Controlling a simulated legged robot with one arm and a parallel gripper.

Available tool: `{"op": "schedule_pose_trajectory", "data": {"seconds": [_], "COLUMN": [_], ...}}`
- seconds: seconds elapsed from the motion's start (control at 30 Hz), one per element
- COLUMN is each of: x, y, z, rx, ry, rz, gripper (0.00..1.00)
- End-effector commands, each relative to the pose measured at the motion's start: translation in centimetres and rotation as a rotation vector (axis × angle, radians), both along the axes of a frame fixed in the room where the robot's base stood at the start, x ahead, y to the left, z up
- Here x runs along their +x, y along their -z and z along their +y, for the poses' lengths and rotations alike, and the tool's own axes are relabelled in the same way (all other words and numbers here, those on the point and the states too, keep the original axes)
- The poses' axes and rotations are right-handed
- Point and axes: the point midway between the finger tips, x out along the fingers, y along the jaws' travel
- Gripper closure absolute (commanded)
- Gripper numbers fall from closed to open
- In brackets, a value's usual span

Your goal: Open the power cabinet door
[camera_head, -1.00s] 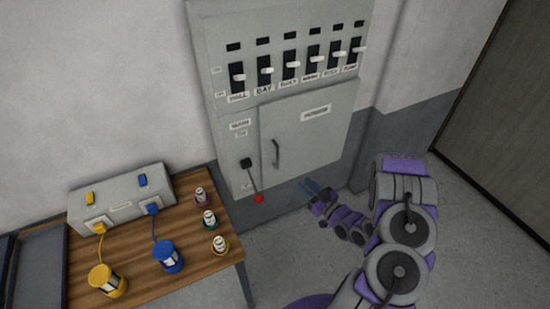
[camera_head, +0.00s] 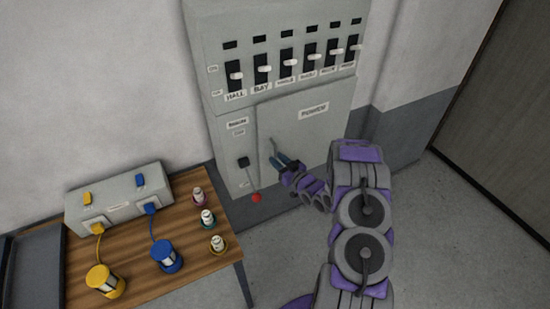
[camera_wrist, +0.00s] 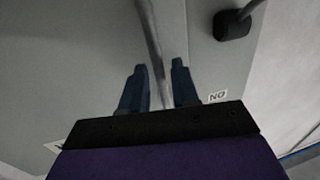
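The grey power cabinet (camera_head: 217,165) stands against the wall. Its door (camera_head: 318,140), labelled POWER, is closed. The door handle (camera_head: 273,148) is a thin vertical bar near the door's left edge, partly covered by my gripper in the head view. My gripper (camera_head: 284,160) is at the lower part of the handle. In the wrist view, the handle (camera_wrist: 152,40) runs between the two blue fingers of my gripper (camera_wrist: 160,88). The fingers are spread, with gaps showing on both sides of the bar.
A lever with a red knob (camera_head: 256,198) hangs from a black mount (camera_head: 243,162) left of the door; the mount also shows in the wrist view (camera_wrist: 232,25). A row of switches (camera_head: 289,66) is above. A wooden table (camera_head: 190,262) with a grey box, cylinders and small jars stands at left.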

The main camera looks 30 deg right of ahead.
Motion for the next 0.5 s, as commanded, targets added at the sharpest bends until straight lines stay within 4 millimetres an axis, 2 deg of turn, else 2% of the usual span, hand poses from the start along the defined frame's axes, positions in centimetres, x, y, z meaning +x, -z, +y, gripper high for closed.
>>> {"op": "schedule_pose_trajectory", "data": {"seconds": [0.2, 0.5], "x": [1.8, 2.1], "y": [0.1, 0.0], "z": [0.4, 0.6], "rx": [0.000, -0.001], "ry": [0.000, 0.001], "rz": [0.002, 0.002], "gripper": [0.70, 0.70]}}
